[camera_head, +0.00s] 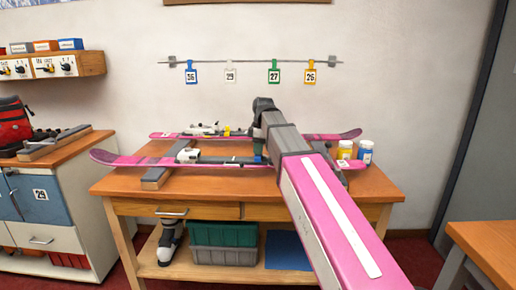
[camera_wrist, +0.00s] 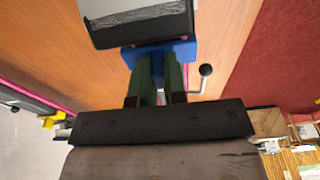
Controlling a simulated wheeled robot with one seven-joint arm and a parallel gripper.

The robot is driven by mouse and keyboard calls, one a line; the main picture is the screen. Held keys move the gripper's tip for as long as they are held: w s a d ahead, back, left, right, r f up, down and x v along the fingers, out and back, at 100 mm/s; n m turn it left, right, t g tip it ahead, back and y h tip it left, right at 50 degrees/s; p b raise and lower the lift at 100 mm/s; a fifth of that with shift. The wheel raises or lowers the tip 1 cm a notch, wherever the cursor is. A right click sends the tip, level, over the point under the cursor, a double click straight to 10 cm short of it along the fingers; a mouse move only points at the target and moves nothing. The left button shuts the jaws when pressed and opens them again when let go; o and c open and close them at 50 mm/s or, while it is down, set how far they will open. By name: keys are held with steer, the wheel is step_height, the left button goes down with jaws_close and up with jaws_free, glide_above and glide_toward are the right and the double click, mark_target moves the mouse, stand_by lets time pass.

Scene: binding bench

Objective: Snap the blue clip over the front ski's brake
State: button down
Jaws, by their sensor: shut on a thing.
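Two pink skis lie across the workbench: the front ski (camera_head: 130,160) and the rear ski (camera_head: 345,135). My gripper (camera_wrist: 158,75) is shut on the blue clip (camera_wrist: 178,50), whose wide blue part shows past the green fingertips. A large grey and black block (camera_wrist: 140,22) lies just beyond the clip in the wrist view and hides part of it. In the head view my arm covers the right half of the front ski, and a small patch of blue (camera_head: 258,158) shows beside my gripper. The front ski's brake is hidden or too small to make out, so I cannot tell whether the clip touches it.
The front ski rests on a grey-topped support (camera_head: 155,178) on the bench (camera_head: 220,186). Yellow-and-white and blue-and-white jars (camera_head: 365,152) stand at the right end. Numbered tags (camera_head: 273,74) hang on a wall rail. A lever with a round knob (camera_wrist: 206,70) is close to the clip.

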steer(key=shift+f, duration=0.7)
steer(key=c, duration=0.6)
jaws_free()
steer(key=shift+r, duration=5)
